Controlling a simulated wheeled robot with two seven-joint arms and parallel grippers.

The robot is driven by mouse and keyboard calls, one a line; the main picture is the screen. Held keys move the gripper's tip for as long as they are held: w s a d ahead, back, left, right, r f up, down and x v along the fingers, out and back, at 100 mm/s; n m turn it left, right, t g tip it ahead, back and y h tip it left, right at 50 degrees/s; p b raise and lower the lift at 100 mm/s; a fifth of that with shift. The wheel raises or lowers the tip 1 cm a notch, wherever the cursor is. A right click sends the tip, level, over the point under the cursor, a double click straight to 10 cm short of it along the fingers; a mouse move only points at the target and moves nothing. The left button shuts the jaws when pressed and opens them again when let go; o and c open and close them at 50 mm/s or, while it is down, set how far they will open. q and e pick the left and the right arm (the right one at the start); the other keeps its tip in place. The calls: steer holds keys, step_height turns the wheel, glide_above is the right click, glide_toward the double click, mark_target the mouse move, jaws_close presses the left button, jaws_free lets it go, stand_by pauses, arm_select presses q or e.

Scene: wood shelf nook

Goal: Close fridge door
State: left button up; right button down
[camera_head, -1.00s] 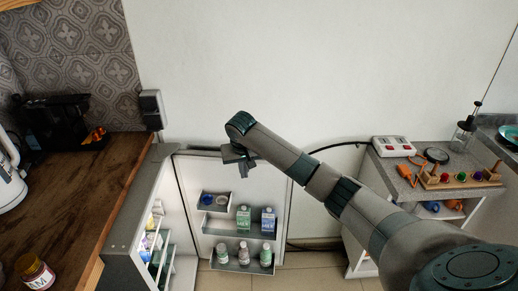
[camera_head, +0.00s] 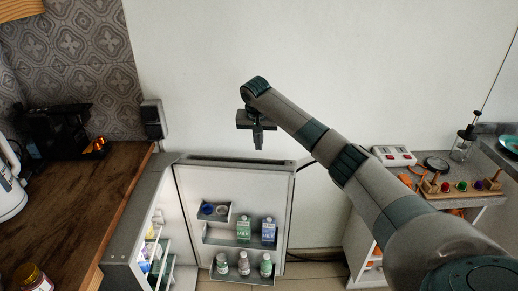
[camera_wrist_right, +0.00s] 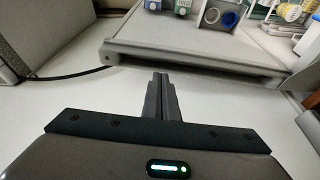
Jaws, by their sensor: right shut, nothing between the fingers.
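The fridge door (camera_head: 285,225) stands open in the head view, its inner side with bottle shelves facing me. The fridge body (camera_head: 125,245) is to its left, with its lit interior partly visible. My right gripper (camera_head: 258,147) is shut and empty, with its fingers pointing down just above and behind the door's top edge. In the right wrist view, the gripper (camera_wrist_right: 160,78) is on the outer side of the door, close to its top edge (camera_wrist_right: 200,62); I cannot tell if they touch. My left gripper is not in view.
Several bottles and cups (camera_head: 243,229) sit in the door shelves. A wooden counter (camera_head: 80,195) with a jar (camera_head: 32,279) is at left. A grey cart (camera_head: 460,200) with toys stands at right. A pale wall (camera_head: 330,70) is behind the door.

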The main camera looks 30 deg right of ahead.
steer(key=p, duration=0.1)
glide_above(259, 171)
steer(key=x, duration=0.2)
steer(key=s+x, duration=0.1)
steer(key=x, duration=0.2)
steer(key=a+x, duration=0.1)
steer(key=x, duration=0.1)
steer(key=shift+s+f, duration=0.15)
steer(key=shift+f, duration=0.3)
steer(key=shift+w+d+f, duration=0.2)
steer(key=shift+f, duration=0.45)
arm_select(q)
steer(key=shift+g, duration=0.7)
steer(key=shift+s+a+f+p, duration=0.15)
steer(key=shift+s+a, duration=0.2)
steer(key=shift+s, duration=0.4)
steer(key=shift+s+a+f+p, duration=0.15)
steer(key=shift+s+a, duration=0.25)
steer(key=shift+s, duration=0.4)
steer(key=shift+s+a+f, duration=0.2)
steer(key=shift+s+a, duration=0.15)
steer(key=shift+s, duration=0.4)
